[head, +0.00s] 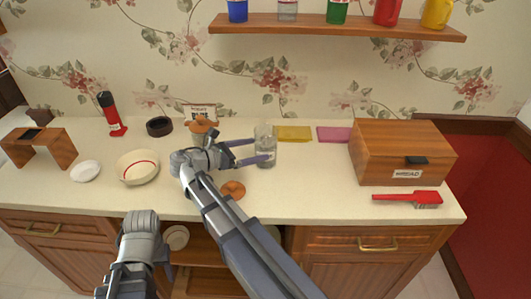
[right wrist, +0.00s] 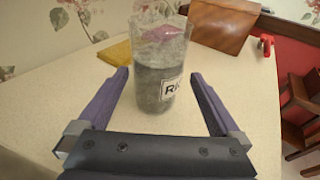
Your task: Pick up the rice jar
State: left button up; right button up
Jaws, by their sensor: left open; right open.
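The rice jar (head: 265,148) is a clear glass jar standing upright on the cream counter, with grey contents low in it. In the right wrist view the jar (right wrist: 158,85) shows part of a white label reading "RI". My right gripper (head: 262,150) is open, its two purple fingers reaching toward the jar from the left. In the right wrist view the fingers of this gripper (right wrist: 160,76) lie on either side of the jar, with gaps showing on both sides. My left arm shows at the bottom left of the head view, but no left fingers are visible.
A wooden bread box (head: 395,155) and a red brush (head: 405,198) are to the right. Yellow (head: 294,133) and pink (head: 334,134) cloths lie behind the jar. A brown cookie (head: 233,189) lies in front. A bowl (head: 138,167) stands left. A shelf (head: 335,27) hangs above.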

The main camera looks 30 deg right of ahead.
aim_at(274, 142)
jog(key=shift+x, duration=1.35)
jog(key=shift+r+b+x, duration=0.2)
jog(key=shift+b+x, duration=0.05)
jog(key=shift+x, duration=1.1)
jog(key=shift+r+b+x, duration=0.2)
jog(key=shift+x, duration=1.1)
jog(key=shift+w, duration=0.2)
grip_shut()
